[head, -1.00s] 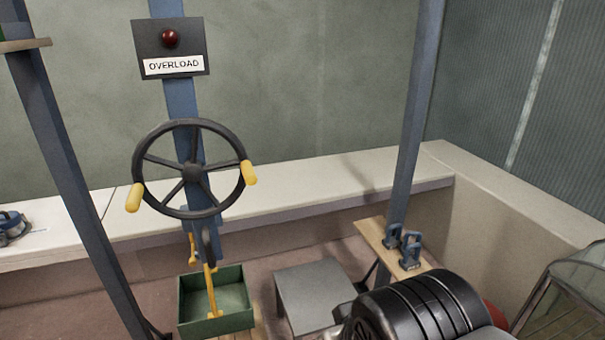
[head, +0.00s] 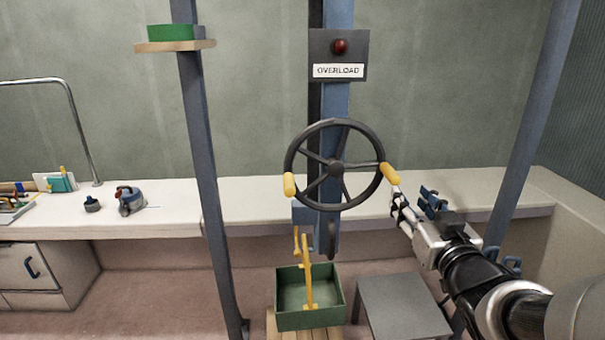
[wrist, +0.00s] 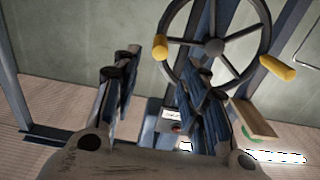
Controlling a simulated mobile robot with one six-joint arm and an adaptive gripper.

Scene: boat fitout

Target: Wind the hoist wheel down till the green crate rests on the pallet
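The black hoist wheel (head: 335,164) has a yellow handle on its left (head: 290,184) and another on its right (head: 390,173). It also shows in the wrist view (wrist: 214,47). The green crate (head: 310,318) is below the wheel on a yellow hanger (head: 307,278). Pale wooden slats of the pallet (head: 271,325) show beside and below it; I cannot tell whether they touch. My gripper (head: 399,194) is close below the right handle. In the wrist view its fingers (wrist: 168,57) are apart, with a yellow handle (wrist: 160,47) showing between them; contact is unclear.
An overload box (head: 338,54) with a dark red lamp is above the wheel. A grey stool or table (head: 402,305) stands right of the crate. A blue post (head: 205,165) stands left and carries a shelf (head: 175,46) with a green block. A white bench (head: 250,200) runs behind.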

